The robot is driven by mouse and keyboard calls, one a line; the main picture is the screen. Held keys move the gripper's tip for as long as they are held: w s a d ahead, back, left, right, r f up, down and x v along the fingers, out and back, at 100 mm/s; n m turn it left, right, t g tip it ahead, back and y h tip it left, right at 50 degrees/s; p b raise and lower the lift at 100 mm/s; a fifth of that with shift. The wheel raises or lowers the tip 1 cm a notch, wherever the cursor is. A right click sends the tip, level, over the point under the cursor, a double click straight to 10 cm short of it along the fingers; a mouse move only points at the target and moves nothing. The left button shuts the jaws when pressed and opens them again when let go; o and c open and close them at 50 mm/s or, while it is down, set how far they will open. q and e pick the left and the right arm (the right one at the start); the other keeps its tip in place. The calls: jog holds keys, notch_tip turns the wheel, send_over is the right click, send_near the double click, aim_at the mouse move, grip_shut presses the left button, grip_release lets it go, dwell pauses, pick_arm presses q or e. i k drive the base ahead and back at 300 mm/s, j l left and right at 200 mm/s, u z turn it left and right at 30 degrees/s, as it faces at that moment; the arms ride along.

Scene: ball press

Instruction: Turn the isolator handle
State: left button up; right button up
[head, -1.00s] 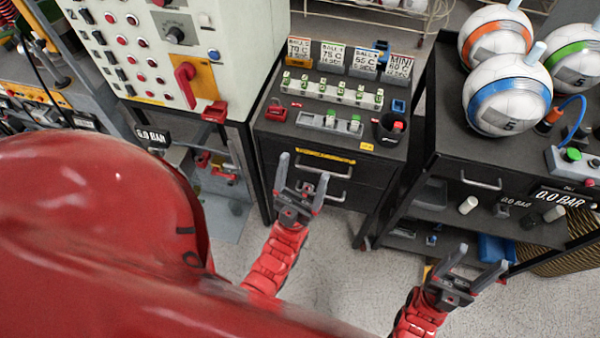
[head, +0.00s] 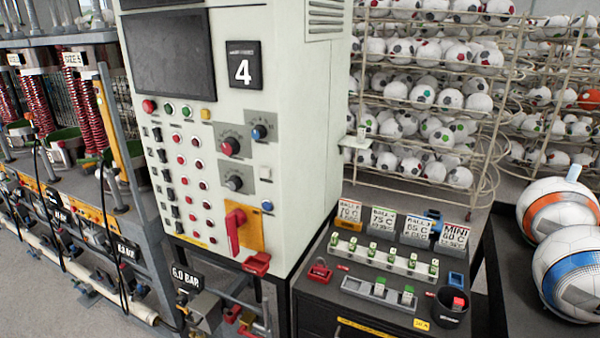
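The red isolator handle (head: 235,230) sits on a yellow plate (head: 251,243) low on the front of the pale control cabinet (head: 290,130). The handle's grip hangs roughly vertical, pointing down. A small red bracket-like piece (head: 257,264) is just below and right of the plate. Neither of my grippers shows in the head view now, and nothing touches the handle.
A dark cabinet with labelled cards and switches (head: 400,305) stands to the right of the control cabinet. Balls (head: 570,265) lie at the right edge. Ball racks (head: 430,95) fill the back. Presses with red springs (head: 90,115) stand at the left.

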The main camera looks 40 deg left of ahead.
aim_at(234, 219)
jog(key=j+u, duration=0.1)
jog(key=u, duration=0.35)
jog(key=k+j+u, duration=0.1)
jog(key=u, duration=0.35)
jog(key=j+u, duration=0.15)
jog(key=u, duration=0.3)
